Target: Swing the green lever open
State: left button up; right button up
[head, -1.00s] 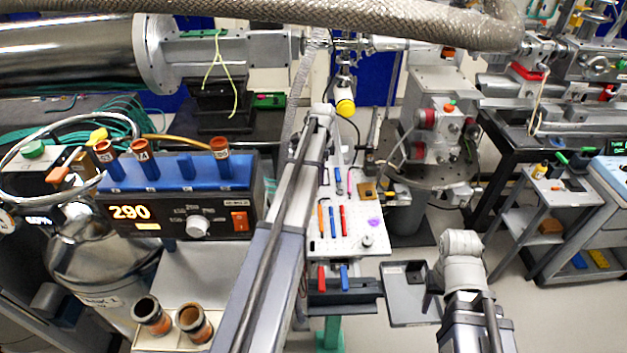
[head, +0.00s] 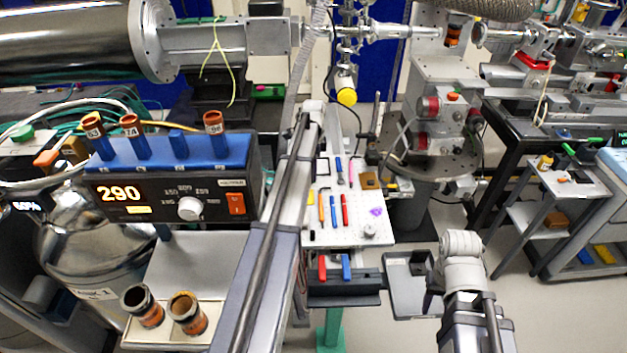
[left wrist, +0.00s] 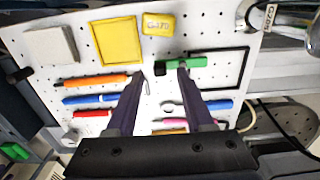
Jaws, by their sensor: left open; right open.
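No part in these frames is clearly recognisable as the green lever. A green piece with a black end (left wrist: 185,64) lies on a white pegboard (left wrist: 235,35) in the left wrist view. A small green handle (head: 568,148) shows on the cart at the right of the head view. My left gripper (left wrist: 162,72) is open and empty over the pegboard, its right fingertip appearing close to the green piece; contact cannot be judged. In the head view, my left arm hides its fingers. My right arm stands at the lower right, its fingers hidden.
The pegboard (head: 347,233) carries several pens and tools. Left stands a controller reading 290 (head: 120,194) with vials in a blue rack. A beamline chamber (head: 440,110) stands behind.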

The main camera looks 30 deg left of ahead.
pick_arm(q)
notch_tip(320, 180, down, 2)
jog(key=shift+f+b, duration=0.1)
jog(key=shift+b, duration=0.45)
jog(key=shift+c, duration=0.3)
grip_shut()
